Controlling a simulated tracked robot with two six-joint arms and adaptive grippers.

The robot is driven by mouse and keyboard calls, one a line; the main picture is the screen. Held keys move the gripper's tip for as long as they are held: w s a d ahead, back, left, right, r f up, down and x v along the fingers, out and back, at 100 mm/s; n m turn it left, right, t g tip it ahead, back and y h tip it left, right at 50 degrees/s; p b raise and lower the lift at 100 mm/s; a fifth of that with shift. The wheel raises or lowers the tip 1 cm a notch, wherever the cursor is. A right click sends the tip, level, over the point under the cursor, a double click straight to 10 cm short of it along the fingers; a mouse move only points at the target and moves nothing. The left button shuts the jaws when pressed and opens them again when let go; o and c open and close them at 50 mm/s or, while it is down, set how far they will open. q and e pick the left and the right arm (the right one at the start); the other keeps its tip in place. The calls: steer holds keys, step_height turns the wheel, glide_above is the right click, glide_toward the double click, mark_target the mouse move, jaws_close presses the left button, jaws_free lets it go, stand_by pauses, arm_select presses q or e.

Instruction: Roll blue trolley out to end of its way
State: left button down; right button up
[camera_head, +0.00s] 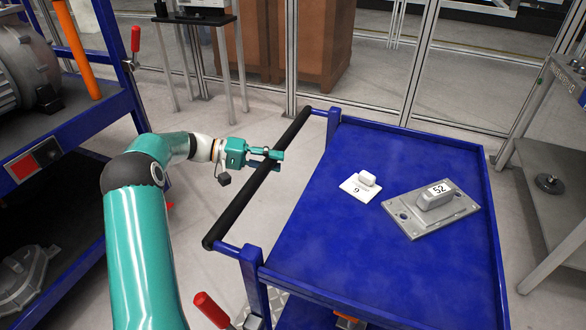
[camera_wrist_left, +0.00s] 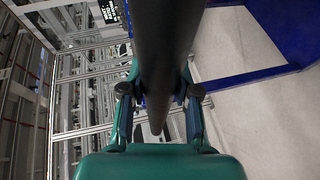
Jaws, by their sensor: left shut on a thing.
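The blue trolley (camera_head: 330,235) stands in the middle to right of the head view, with a flat blue top. Its black push bar (camera_head: 240,200) runs along its left side on two blue brackets. My left gripper (camera_head: 268,158) is shut around the bar, a little beyond its middle. In the left wrist view the dark bar (camera_wrist_left: 165,60) passes between the fingers of the gripper (camera_wrist_left: 158,105). My right gripper is in neither view.
A white block marked 9 (camera_head: 358,186) and a grey plate with a part marked 52 (camera_head: 432,210) lie on the trolley top. A blue rack (camera_head: 75,120) stands left, a grey table (camera_head: 560,180) right. A fence (camera_head: 405,75) is behind. Floor shows between rack and trolley.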

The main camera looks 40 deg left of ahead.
arm_select(q)
steer(key=shift+a, duration=0.25)
steer(key=c, duration=1.2)
jaws_free()
steer(key=shift+c, duration=0.2)
steer(key=o, duration=0.4)
steer(key=shift+w+f, duration=0.1)
steer(key=shift+w, duration=0.05)
steer(key=v, duration=1.2)
